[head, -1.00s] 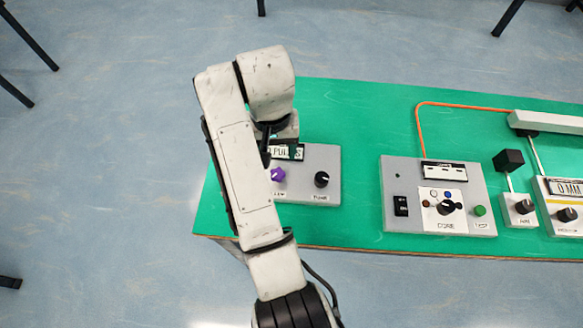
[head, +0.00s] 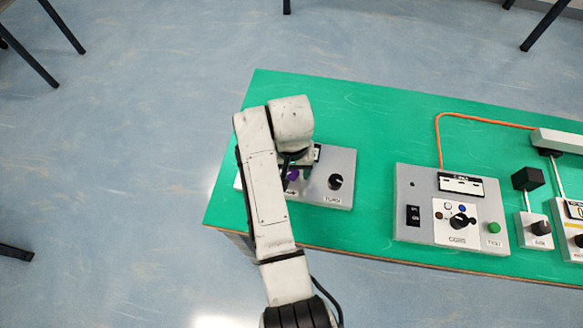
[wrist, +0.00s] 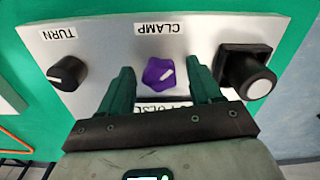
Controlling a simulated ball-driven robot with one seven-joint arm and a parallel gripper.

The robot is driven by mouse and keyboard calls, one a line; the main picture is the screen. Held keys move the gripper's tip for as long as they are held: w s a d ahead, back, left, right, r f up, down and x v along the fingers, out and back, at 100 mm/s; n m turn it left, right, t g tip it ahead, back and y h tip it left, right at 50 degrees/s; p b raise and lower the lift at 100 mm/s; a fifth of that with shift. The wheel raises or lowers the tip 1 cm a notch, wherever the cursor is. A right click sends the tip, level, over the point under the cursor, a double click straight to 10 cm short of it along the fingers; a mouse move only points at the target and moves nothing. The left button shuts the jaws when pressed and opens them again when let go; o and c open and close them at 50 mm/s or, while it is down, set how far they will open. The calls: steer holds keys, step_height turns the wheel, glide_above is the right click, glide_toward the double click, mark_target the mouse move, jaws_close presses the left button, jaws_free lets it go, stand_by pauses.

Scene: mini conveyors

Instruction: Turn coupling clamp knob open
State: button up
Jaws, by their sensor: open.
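A gap shows between each finger and the knob. I cannot tell whether the fingertips are level with it.
A black TURN knob (wrist: 67,73) is left of the clamp knob in the wrist view. A large black knob with a pale face (wrist: 246,73) stands close to the right finger. A second control box (head: 415,185) stands farther right on the green table (head: 380,120).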

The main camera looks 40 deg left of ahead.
steer(key=shift+c, duration=0.5)
steer(key=c, duration=0.9)
steer(key=shift+c, duration=0.2)
steer(key=shift+r, duration=0.1)
steer(key=n+p, duration=0.2)
steer(key=shift+r+n, duration=0.1)
steer(key=shift+n, duration=0.3)
steer(key=n+p, duration=0.2)
steer(key=n, duration=0.3)
steer(key=n+p, duration=0.1)
steer(key=n, duration=0.3)
steer(key=shift+n, duration=0.4)
steer(key=shift+a+n, duration=0.1)
steer(key=shift+n, duration=2.5)
